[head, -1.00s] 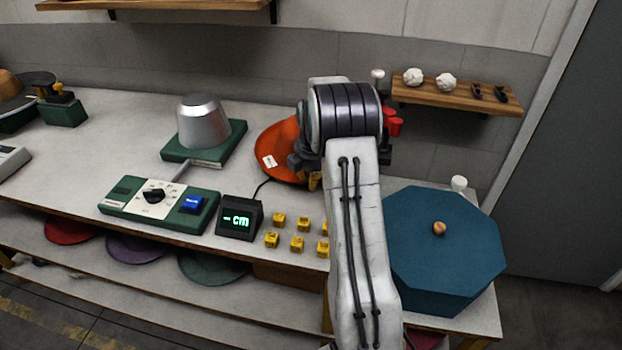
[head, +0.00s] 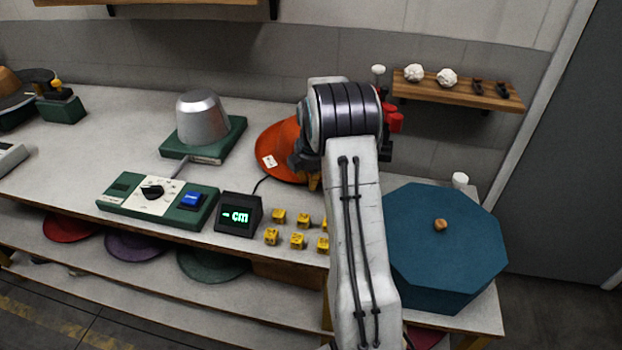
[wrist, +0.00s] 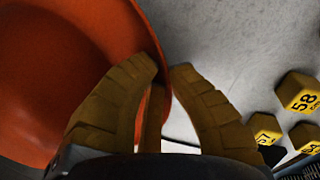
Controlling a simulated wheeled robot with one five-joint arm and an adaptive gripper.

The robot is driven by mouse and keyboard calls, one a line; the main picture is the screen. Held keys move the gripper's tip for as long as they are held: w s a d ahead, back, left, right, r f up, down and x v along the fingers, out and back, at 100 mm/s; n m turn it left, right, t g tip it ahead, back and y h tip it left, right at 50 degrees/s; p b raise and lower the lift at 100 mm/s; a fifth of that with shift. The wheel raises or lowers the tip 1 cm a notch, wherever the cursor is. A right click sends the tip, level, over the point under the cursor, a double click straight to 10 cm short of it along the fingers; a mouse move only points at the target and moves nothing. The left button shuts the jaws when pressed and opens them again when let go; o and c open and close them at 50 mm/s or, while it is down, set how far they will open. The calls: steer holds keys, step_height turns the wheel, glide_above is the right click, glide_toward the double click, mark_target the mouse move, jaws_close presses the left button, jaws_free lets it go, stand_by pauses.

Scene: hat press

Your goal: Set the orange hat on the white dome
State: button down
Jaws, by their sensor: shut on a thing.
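The orange hat (head: 278,141), with a small white tag, is at the back of the worktable, partly hidden behind my arm. In the wrist view the hat (wrist: 60,60) fills the left side, and its brim runs between my yellow fingers. My gripper (wrist: 163,78) is shut on that brim; in the head view its fingertips (head: 314,182) show just below the hat. I cannot tell whether the hat touches the table. A dome (head: 202,118) stands on a green base left of the hat; it looks silver-grey rather than white, and its top is bare.
A control panel (head: 128,205) and a small display (head: 238,217) are in front of the dome. Several yellow number blocks (head: 297,241) lie below the gripper. A blue octagonal box (head: 440,262) is at right. Bare tabletop lies between hat and dome.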

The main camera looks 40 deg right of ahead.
steer(key=c, duration=1.3)
jaws_free()
steer(key=shift+r, duration=0.1)
steer(key=v, duration=1.2)
steer(key=shift+a, duration=0.1)
